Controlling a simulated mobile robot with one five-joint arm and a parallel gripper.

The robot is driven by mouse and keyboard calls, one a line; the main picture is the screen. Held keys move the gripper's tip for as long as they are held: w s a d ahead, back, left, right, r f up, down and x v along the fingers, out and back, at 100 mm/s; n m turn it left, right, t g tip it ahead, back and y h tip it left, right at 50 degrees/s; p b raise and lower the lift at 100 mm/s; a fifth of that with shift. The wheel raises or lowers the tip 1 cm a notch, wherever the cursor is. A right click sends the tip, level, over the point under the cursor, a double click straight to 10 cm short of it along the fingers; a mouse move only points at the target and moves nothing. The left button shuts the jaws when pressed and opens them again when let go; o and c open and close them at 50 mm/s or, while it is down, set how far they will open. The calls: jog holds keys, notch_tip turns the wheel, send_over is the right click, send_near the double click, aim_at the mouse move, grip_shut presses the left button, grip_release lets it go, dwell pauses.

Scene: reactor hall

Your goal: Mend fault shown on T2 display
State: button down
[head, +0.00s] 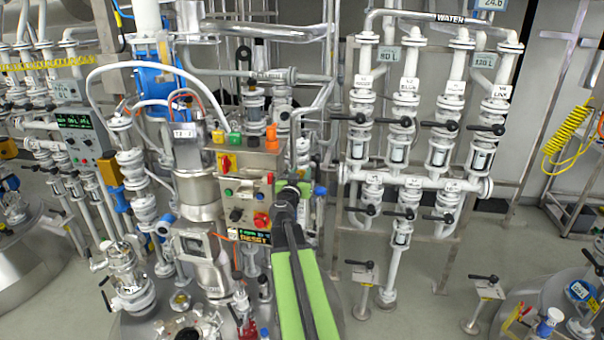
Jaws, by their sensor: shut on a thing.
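A grey control box (245,185) stands at the centre of the head view. Its small display (249,237) has a green upper line too small to read and a yellow lower line that seems to say RESET. A red round knob (262,220), a black rotary knob (236,214) and small coloured buttons (246,191) sit on its face. A red-yellow switch (227,162) is at its upper left. My gripper (292,190) is at the box's right edge, seen from behind. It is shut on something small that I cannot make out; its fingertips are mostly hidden.
A steel vessel (193,190) and white pipework stand left of the box. A valve rack (415,182) with several black-handled valves stands to the right. Another panel with a green display (77,122) is at far left. Floor is clear at right (440,315), around low valve stands (485,290).

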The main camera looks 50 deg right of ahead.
jog(key=shift+w+a, duration=0.1)
dwell(0.3)
jog(key=c, duration=1)
grip_release()
